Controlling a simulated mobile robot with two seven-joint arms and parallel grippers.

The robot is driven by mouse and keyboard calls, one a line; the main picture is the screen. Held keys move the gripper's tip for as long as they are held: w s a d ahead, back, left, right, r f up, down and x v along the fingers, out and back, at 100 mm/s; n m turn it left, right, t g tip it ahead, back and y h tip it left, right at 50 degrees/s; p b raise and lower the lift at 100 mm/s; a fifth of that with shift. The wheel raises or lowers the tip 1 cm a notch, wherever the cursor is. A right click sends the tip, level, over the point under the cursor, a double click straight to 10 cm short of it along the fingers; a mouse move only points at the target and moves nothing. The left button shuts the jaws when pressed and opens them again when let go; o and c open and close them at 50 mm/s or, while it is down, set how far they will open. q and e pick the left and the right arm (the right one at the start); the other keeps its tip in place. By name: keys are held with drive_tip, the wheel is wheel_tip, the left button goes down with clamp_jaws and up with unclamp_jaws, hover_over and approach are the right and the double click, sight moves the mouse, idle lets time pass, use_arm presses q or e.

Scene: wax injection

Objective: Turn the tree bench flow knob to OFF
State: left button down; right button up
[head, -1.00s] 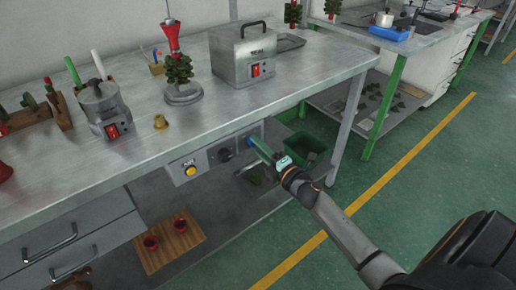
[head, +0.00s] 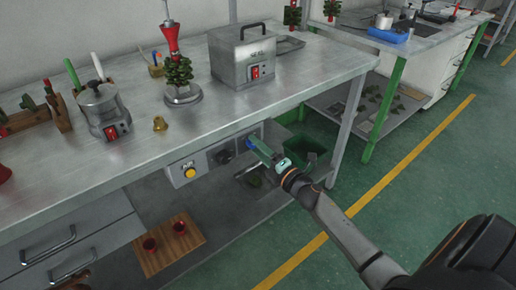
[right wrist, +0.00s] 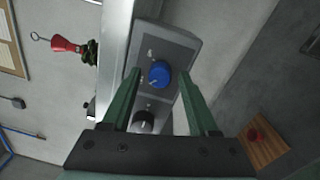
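A blue knob (right wrist: 160,73) sits on a grey control panel (right wrist: 178,50) under the bench's front edge. It also shows in the head view (head: 249,143), partly behind my gripper. A black knob (head: 225,156) and a yellow button (head: 190,172) are on the same panel to its left. The panel's small lettering is not readable. My right gripper (head: 258,147) is at the blue knob. In the right wrist view its two green fingers (right wrist: 159,76) are apart, with the blue knob showing between their tips; contact cannot be told. My left gripper is not in view.
The metal bench (head: 160,115) overhangs the panel and holds a wax tree on a stand (head: 183,93), a steel box (head: 243,60) and a pot (head: 103,108). Below are a lower shelf (head: 215,205) with a wooden board (head: 172,250) and a green bin (head: 308,152).

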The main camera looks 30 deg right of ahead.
drive_tip(key=shift+o, duration=0.2)
drive_tip(key=shift+s, duration=0.1)
drive_tip(key=shift+s, duration=0.35)
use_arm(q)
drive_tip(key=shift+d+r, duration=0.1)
use_arm(e)
drive_tip(key=s+d, duration=0.1)
drive_tip(key=s, duration=1)
drive_tip(key=shift+s+f, duration=0.25)
drive_tip(key=shift+s, duration=0.05)
drive_tip(key=shift+a+f, duration=0.1)
